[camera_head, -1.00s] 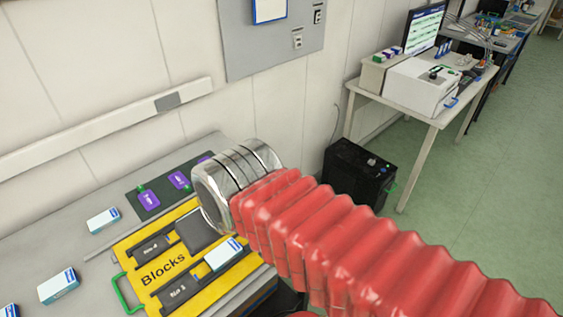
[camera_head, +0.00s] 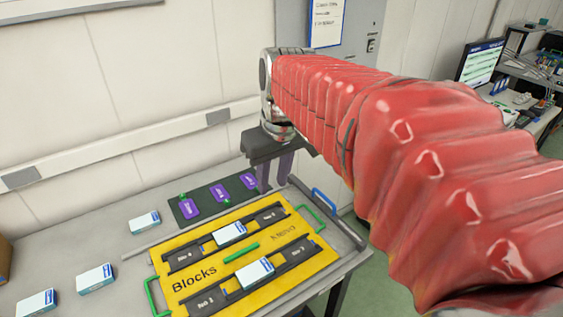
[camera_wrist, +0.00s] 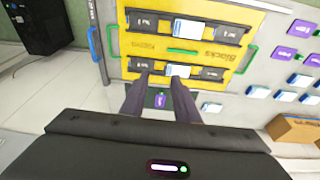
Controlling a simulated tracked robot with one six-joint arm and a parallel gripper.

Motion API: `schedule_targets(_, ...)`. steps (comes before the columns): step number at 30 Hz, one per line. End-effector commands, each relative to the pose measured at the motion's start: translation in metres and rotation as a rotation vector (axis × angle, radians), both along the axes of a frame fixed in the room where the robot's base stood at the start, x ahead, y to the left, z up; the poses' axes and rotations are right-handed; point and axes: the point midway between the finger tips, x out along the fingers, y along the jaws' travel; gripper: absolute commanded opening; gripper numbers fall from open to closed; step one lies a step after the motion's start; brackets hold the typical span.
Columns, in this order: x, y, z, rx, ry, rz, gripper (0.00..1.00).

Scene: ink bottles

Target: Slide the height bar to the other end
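No part is labelled as the height bar, and I cannot tell which one it is. A long pale rail (camera_head: 150,141) runs along the wall behind the table, with a grey piece (camera_head: 217,116) on it. A yellow Blocks tray (camera_head: 200,283) lies on the table, with a green bar (camera_head: 242,253) across its middle. My gripper (camera_head: 275,186) points down near the tray's back edge. Its two dark fingers are apart. In the wrist view my gripper (camera_wrist: 159,84) is open and empty, with a purple tag (camera_wrist: 160,101) showing beyond the gap.
Two white-blue boxes (camera_head: 230,233) (camera_head: 254,272) sit in the tray's dark tracks. A dark mat (camera_head: 215,203) with purple tags lies behind the tray. Several more boxes (camera_head: 96,278) lie at left. A blue handle (camera_head: 325,203) stands at the right edge.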

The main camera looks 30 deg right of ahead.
Motion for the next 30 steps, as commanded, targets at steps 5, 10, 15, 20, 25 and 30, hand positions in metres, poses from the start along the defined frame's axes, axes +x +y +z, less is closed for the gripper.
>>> schedule_targets(5, 0.024, -0.039, 0.000, 0.022, 0.059, -0.002, 0.28)
schedule_targets(10, 0.043, -0.079, -0.003, 0.048, 0.109, 0.005, 0.28)
schedule_targets(15, 0.057, -0.121, -0.011, 0.083, 0.153, 0.013, 0.28)
schedule_targets(20, 0.066, -0.162, -0.022, 0.122, 0.190, 0.022, 0.28)
schedule_targets(25, 0.070, -0.207, -0.038, 0.165, 0.220, 0.033, 0.28)
schedule_targets(30, 0.070, -0.237, -0.049, 0.199, 0.235, 0.044, 0.28)
